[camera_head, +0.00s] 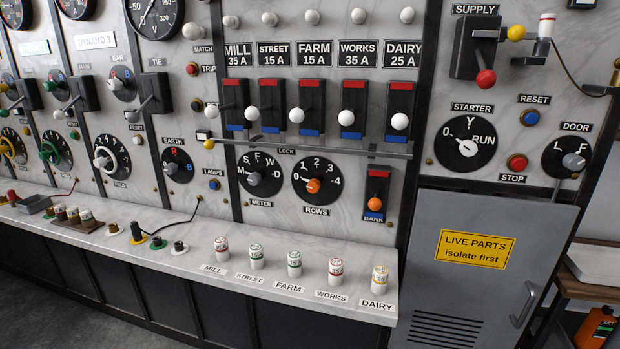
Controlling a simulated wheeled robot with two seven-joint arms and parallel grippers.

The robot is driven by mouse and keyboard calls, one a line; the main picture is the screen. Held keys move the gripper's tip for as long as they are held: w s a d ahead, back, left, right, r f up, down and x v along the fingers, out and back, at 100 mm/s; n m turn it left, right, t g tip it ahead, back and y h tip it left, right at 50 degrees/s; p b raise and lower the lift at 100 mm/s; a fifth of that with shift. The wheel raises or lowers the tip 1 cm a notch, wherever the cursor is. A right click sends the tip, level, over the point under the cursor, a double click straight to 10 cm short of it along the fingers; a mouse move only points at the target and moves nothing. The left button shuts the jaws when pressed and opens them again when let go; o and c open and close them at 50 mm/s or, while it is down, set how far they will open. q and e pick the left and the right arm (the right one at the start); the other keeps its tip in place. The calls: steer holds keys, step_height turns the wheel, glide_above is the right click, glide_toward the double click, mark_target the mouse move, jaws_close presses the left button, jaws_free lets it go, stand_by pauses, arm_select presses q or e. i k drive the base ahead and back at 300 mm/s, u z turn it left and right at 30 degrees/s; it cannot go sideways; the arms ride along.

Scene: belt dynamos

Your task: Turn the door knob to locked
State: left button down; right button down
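The door knob (573,161) is a small grey knob on a black round dial under the DOOR label, at the far right of the panel. The dial carries the letters L at upper left and F at upper right. The knob sits toward the right side of the dial, but I cannot tell for certain which letter it points to. Below it is a grey cabinet door (480,240) with a yellow LIVE PARTS sign and a handle (524,304); the door looks shut. Neither of my grippers shows in this view.
Left of the knob are the red STOP button (517,162), blue RESET button (531,117) and STARTER dial (466,145). A cable (568,70) hangs above. A marble ledge (200,262) juts out at left. A wooden stand (590,290) stands right of the door.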

mark_target(572, 161)
steer(key=z, duration=1.45)
steer(key=k, duration=0.45)
steer(key=z, duration=1)
steer(key=i, duration=0.8)
steer(key=u, duration=0.1)
